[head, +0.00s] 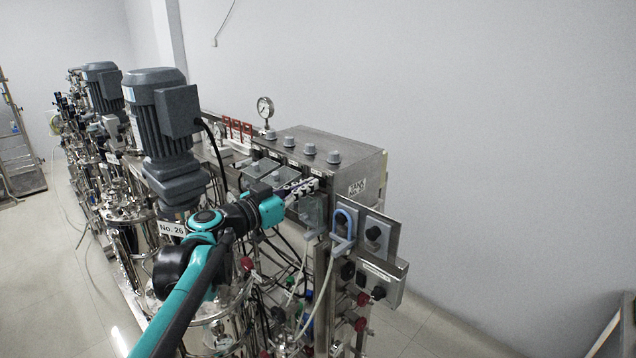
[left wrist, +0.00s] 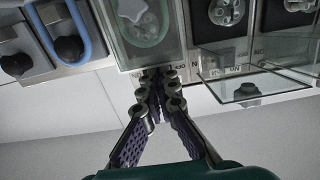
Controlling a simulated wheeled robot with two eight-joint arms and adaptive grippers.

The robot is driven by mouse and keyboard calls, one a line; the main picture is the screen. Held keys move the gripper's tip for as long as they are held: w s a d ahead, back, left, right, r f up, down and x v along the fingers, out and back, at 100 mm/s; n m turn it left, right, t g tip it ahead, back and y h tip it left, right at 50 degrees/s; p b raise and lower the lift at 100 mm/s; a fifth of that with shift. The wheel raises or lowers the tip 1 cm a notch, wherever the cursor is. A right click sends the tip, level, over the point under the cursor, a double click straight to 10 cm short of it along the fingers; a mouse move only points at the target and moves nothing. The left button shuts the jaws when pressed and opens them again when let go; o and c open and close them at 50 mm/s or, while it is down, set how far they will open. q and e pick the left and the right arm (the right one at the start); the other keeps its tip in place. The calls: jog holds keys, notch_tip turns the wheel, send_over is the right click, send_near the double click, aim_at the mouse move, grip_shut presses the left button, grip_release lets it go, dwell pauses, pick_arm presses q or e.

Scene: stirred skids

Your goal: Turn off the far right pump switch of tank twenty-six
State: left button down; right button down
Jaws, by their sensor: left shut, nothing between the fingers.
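The tank twenty-six label "No. 26" (head: 171,229) is on the tank at centre left in the head view. The steel control box (head: 330,150) carries a tank label whose number I cannot fully read. My left gripper (head: 308,186) is at the box's front; in the left wrist view its fingertips (left wrist: 157,80) are together, empty, near the panel edge. There, a clear cover (left wrist: 122,48) lies over a switch (left wrist: 140,14), nearest the black-knob plates. Another switch (left wrist: 226,12) shows beside it, with a tilted clear cover (left wrist: 245,90) near it. Switch positions are unclear. My right gripper is out of view.
A plate with a blue loop (head: 343,222) and a black knob (head: 374,234) stands right of the box. Grey motors (head: 163,120), hoses and red valve handles (head: 361,324) crowd around my arm.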

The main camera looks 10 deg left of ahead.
pick_arm(q)
jog(key=shift+s+a, duration=0.1)
jog(key=shift+a, duration=0.05)
jog(key=v, duration=0.6)
jog(key=shift+s+a+p, duration=0.2)
jog(key=shift+s+p, duration=0.1)
jog(key=shift+s, duration=0.05)
jog(key=s+d+f+n+g+y+b, duration=0.15)
jog(key=s+f+b, duration=0.3)
jog(key=f, duration=0.55)
jog(key=s+d+f+g+y+b, duration=0.1)
jog(key=s+d+f+g+b, duration=0.15)
jog(key=f+b, duration=0.55)
jog(key=s+d+f+n+g+y+b, duration=0.1)
jog(key=s+f+b, duration=0.35)
jog(key=f, duration=0.85)
jog(key=s+a+f+n+y+b, duration=0.1)
jog(key=s+a+f+y+b, duration=0.1)
jog(key=f, duration=0.8)
jog(key=s+a+f+n+g+y+b, duration=0.1)
jog(key=s+a+f+n+y+b, duration=0.1)
jog(key=s+f+b, duration=0.5)
jog(key=s+a+f+n+g+y+b, duration=0.1)
jog(key=s+a+f+n+y+b, duration=0.1)
jog(key=f+b, duration=0.6)
notch_tip(320, 180, down, 7)
jog(key=s+a+y, duration=0.1)
jog(key=s+a, duration=0.1)
jog(key=shift+s+a, duration=0.25)
jog(key=shift+a, duration=0.05)
